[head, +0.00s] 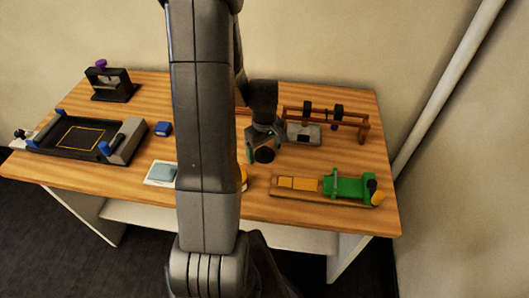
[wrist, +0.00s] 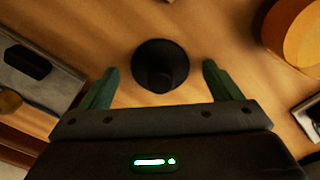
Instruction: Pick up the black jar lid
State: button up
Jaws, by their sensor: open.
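The black jar lid (wrist: 160,60) is a dark round disc with a raised knob, lying on the wooden table in the wrist view. In the head view it shows as a dark round shape (head: 264,155) just below my gripper (head: 258,143). In the wrist view my gripper (wrist: 160,67) is open, with one green finger on each side of the lid. There is a visible gap between each finger and the lid. I cannot tell how high the fingertips are above the table.
An orange round object (wrist: 300,35) is near the lid at the wrist view's upper right. A grey tray (head: 304,134) and wooden rack (head: 362,130) stand behind right. A green clamp fixture (head: 345,186) is front right; a black tray (head: 75,137) is left. My arm hides the table's middle.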

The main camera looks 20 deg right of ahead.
jog(key=c, duration=1.1)
jog(key=shift+o, duration=0.2)
